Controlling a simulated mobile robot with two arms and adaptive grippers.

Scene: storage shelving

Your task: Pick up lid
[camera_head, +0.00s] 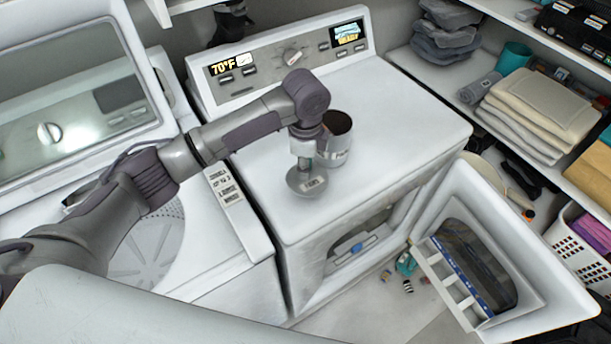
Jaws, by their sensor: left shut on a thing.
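The lid (307,182) is a round grey metal disc with a printed label, over the top of the white dryer (410,125). My left gripper (303,160) comes down from above and is shut on the lid. Whether the lid touches the dryer top or hangs just above it is hard to tell. An open metal canister (338,153) with a dark inside stands right behind the gripper, partly hidden by it. My right gripper is not in view.
The white washer (150,235) at left has its glass lid (75,105) raised. The dryer's door (510,250) hangs open at right. Shelves at right hold folded towels (540,105), and a white basket (580,245) stands below. The dryer top's right side is clear.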

